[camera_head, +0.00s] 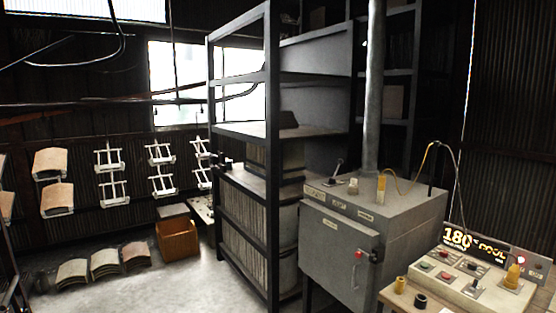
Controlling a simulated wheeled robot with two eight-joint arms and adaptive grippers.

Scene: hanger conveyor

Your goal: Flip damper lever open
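A grey metal oven-like box (375,225) stands at the right of the head view, with a tall flue pipe (375,85) rising behind its top. Neither of my grippers shows in the head view.
A control panel (478,283) with buttons and a lit "180" display (458,238) stands at the right front. A dark shelf rack (272,150) stands just left of the box. Hangers (110,172) hang at the left; the floor (170,290) there is partly clear.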

